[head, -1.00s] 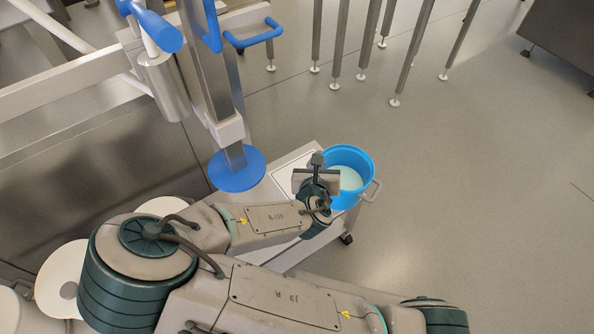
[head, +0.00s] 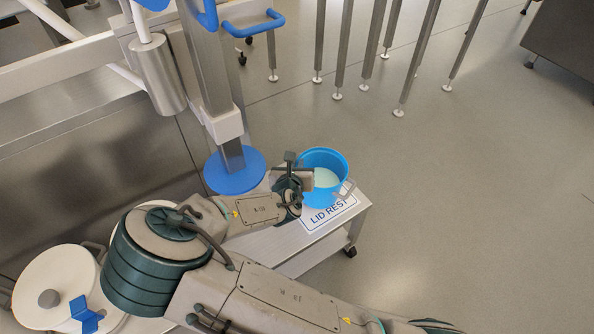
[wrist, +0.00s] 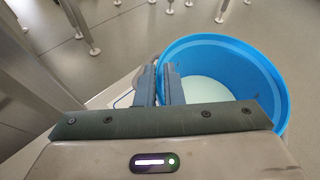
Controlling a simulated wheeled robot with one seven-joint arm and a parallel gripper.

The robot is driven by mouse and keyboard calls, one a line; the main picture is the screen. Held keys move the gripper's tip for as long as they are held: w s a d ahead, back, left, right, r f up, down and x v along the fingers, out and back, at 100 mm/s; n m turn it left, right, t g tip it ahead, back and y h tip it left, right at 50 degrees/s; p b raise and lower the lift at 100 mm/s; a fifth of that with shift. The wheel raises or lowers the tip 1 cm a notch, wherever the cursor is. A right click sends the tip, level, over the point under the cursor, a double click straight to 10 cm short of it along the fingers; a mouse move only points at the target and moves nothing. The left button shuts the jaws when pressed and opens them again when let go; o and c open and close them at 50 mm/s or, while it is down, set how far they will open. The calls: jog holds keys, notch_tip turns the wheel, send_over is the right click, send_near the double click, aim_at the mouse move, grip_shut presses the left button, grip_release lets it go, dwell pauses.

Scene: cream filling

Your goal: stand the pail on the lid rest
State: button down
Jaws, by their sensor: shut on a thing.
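The blue pail (head: 326,198) is upright, with pale cream (head: 325,178) inside. My gripper (wrist: 168,82) is shut on the pail's near-side rim or handle fitting; the fingers hide which. The pail also shows in the wrist view (wrist: 262,82), to the right of the fingers. The lid rest is the trolley top (head: 290,258) with a white "LID REST" label (head: 322,219). The pail is over the far part of this top and covers part of the label. I cannot tell whether its base touches the surface.
A steel column with a round blue disc (head: 235,172) stands just left of the pail. White round-lidded containers (head: 60,280) stand at lower left. Several steel legs (head: 378,45) stand on the floor behind. Floor to the right is clear.

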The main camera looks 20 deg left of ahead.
jog(key=shift+w+f, duration=0.1)
jog(key=shift+f, duration=0.65)
jog(key=c, duration=1.6)
grip_release()
jog(key=shift+o, duration=0.2)
jog(key=shift+s+r, duration=0.2)
jog(key=shift+s, duration=0.15)
jog(key=p+v, duration=0.8)
jog(key=v, duration=0.3)
jog(key=shift+s, duration=0.2)
